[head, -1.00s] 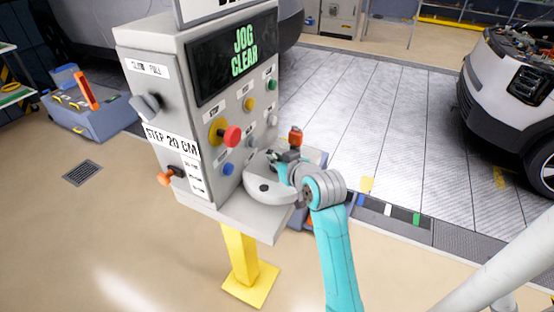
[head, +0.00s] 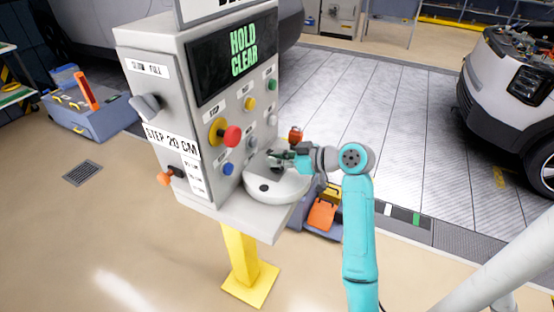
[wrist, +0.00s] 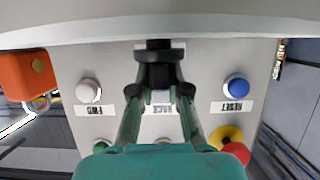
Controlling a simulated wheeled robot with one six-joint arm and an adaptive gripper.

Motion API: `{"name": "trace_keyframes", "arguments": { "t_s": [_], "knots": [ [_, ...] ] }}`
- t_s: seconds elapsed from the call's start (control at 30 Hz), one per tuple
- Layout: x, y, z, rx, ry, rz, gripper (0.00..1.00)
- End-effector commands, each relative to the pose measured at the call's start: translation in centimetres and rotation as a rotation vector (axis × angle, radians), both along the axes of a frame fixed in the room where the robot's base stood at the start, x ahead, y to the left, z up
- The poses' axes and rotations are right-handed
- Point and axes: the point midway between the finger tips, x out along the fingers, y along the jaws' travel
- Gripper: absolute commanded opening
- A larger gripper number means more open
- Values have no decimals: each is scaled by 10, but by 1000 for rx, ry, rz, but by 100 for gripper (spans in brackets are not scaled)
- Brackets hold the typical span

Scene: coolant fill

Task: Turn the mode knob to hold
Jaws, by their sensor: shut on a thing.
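The control box (head: 160,70) stands on a yellow post, and its screen (head: 243,52) reads HOLD CLEAR. My gripper (head: 277,159) is at the lower front of the box, just above the rounded grey shelf. In the wrist view, my gripper (wrist: 160,80) is shut on a dark knob (wrist: 158,45), low on the panel below the BACK label. The fingers cover most of the knob, and its pointer and markings cannot be read. In the head view, my gripper hides the knob.
Close by are the blue RESET button (wrist: 236,87), the pale FWD button (wrist: 88,91) and the red stop button (head: 232,136) on yellow. An orange-red part (head: 295,134) is beside the box's right edge. The grey shelf (head: 268,189) juts out below my gripper.

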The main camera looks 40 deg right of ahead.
Motion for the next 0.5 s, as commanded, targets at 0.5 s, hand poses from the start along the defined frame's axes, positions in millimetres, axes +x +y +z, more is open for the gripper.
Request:
{"name": "trace_keyframes", "arguments": {
  "t_s": [0.5],
  "knots": [
    [0,0,-1,0,3,16,20]
  ]
}}
